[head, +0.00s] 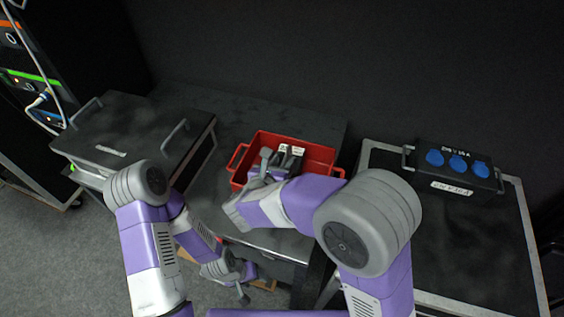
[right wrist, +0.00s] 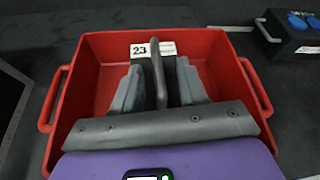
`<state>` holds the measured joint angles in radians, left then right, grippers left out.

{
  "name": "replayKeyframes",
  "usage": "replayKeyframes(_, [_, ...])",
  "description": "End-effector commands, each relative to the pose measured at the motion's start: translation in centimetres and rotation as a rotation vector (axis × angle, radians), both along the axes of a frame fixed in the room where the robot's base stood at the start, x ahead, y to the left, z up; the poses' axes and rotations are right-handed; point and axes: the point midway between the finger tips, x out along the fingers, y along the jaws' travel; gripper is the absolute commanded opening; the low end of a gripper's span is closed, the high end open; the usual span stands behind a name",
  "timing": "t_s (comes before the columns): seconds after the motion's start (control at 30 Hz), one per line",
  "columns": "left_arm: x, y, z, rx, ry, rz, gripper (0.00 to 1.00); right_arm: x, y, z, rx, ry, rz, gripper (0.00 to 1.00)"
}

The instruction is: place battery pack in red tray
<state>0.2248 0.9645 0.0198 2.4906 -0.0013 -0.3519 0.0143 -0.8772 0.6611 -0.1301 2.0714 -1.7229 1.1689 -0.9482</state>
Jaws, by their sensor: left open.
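The battery pack (right wrist: 171,66) is a dark block with a grey bar handle (right wrist: 158,75) and a white label reading 23. It is inside the red tray (right wrist: 95,48), and in the head view the tray (head: 318,152) sits on the dark bench. My right gripper (right wrist: 158,92) is over the pack, a finger on each side of the handle, with dark gaps between fingers and handle. It looks open. In the head view my right gripper (head: 279,162) partly hides the pack. My left gripper (head: 257,286) is open and empty, low before the bench's front edge.
A black case (head: 130,135) with grey handles stands at left. A black box with blue sockets (head: 458,162) sits on the right-hand case (head: 440,235). A rack with cables (head: 30,80) is at far left. The bench behind the tray is clear.

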Motion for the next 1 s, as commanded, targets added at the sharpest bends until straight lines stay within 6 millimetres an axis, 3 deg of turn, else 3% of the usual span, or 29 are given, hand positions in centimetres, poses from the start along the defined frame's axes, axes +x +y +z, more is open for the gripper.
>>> replayKeyframes(0.37, [0.0, 0.0, 0.3, 0.0, 0.0, 0.0, 0.6, -0.7, 0.4, 0.5, 0.001, -0.002, 0.002, 0.42])
replayKeyframes(0.8, [0.0, 0.0, 2.6, 0.0, 0.0, 0.0, 0.6, -8.0, 3.5, 3.8, 0.0, -0.002, 0.005, 0.42])
replayKeyframes(1.0, [0.0, 0.0, 3.0, 0.0, 0.0, 0.0, 0.6, -9.9, 4.2, 4.5, 0.001, -0.002, 0.002, 0.42])
